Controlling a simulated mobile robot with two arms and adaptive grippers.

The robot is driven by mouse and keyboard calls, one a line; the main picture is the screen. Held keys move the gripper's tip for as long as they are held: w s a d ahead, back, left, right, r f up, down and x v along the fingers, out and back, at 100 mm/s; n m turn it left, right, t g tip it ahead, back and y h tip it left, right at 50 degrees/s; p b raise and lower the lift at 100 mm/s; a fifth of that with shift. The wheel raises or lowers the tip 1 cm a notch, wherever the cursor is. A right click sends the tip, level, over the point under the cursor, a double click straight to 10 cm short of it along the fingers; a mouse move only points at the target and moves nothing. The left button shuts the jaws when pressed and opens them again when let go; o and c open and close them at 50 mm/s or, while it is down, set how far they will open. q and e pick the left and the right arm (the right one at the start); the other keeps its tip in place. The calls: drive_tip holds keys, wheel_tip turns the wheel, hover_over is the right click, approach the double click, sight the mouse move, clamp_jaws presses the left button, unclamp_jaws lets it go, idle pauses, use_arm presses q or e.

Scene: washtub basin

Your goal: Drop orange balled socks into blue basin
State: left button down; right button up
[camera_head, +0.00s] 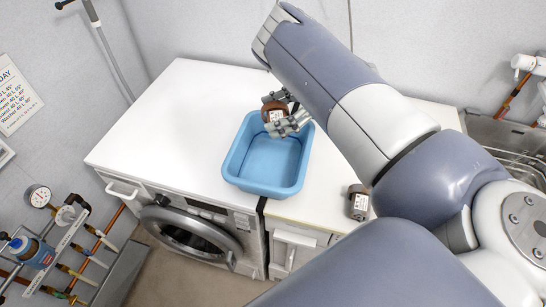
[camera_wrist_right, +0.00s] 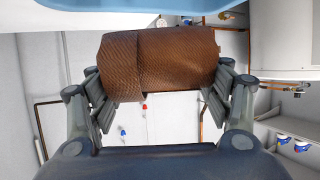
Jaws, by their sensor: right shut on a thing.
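The orange balled socks look brown-orange and ribbed; the bundle (camera_head: 273,110) shows at the basin's far edge in the head view, and close up in the wrist view (camera_wrist_right: 158,62). My right gripper (camera_head: 284,117) is shut on the socks, one finger on each side of the bundle in the wrist view. The blue basin (camera_head: 264,163) stands open on the white top, and its inside looks empty where visible. The gripper and socks appear over its far rim; the exact height is unclear. A blue edge crosses the top of the wrist view (camera_wrist_right: 140,15). My left gripper is not in view.
A dark grey rolled bundle (camera_head: 358,203) with a pale label lies on the worktop right of the basin, near my right arm. A washing machine (camera_head: 190,236) is under the left top. That top (camera_head: 170,120) is clear. A metal sink (camera_head: 505,145) is at right.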

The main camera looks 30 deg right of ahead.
wheel_tip(320, 180, down, 2)
drive_tip(key=shift+f+b, duration=0.15)
drive_tip(key=shift+b, duration=0.3)
drive_tip(key=shift+f, duration=0.25)
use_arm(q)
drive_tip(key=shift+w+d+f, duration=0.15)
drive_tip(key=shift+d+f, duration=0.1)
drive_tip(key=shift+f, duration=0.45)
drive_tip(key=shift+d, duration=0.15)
use_arm(e)
drive_tip(key=shift+r, duration=0.1)
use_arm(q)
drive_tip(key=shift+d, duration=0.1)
use_arm(e)
drive_tip(key=o, duration=1.2)
drive_tip(key=shift+d, duration=0.15)
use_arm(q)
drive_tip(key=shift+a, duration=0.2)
use_arm(e)
drive_tip(key=v, duration=1.1)
drive_tip(key=shift+s+d+r, duration=0.1)
drive_tip(key=shift+s+d, duration=0.15)
drive_tip(key=shift+d, duration=0.05)
